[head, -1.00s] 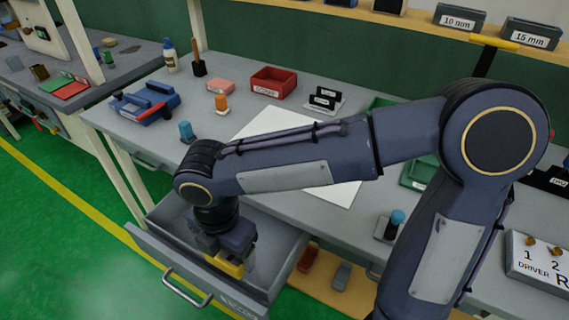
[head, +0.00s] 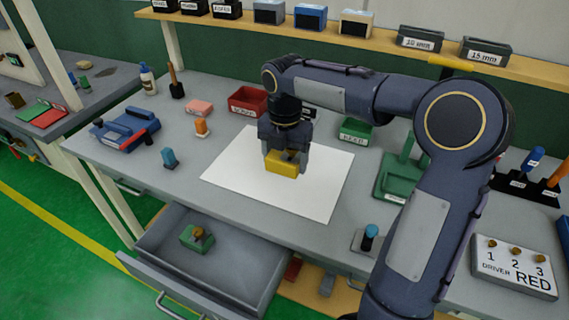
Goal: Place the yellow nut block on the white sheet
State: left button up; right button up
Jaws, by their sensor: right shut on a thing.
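The yellow nut block (head: 281,168) is between the fingers of my right gripper (head: 284,160), which is shut on it. The gripper points down over the upper middle of the white sheet (head: 312,199), which lies flat on the grey bench. The block appears to be over the sheet; I cannot tell whether it touches it. The gripper hides part of the sheet's back edge. My left gripper is not in view.
The drawer (head: 215,250) stands open below the bench front, with a green block (head: 197,237) inside. A red bin (head: 248,102) and a green bin (head: 356,131) stand behind the sheet. A green fixture (head: 396,180) is to its right, a blue-topped item (head: 369,238) at front right.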

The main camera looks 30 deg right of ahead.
jog(key=w+d+f, duration=0.1)
jog(key=w+f, duration=0.1)
jog(key=w+d+f, duration=0.1)
jog(key=w+f, duration=0.1)
jog(key=w+d+f, duration=0.1)
jog(key=w+f, duration=0.1)
jog(key=shift+w+d+f+p, duration=0.1)
jog(key=shift+d+f+p, duration=0.2)
jog(key=shift+p, duration=0.1)
jog(key=shift+w+f, duration=0.15)
jog(key=shift+f, duration=1.6)
jog(key=shift+f, duration=0.1)
jog(key=o, duration=1.1)
jog(key=shift+c, duration=0.2)
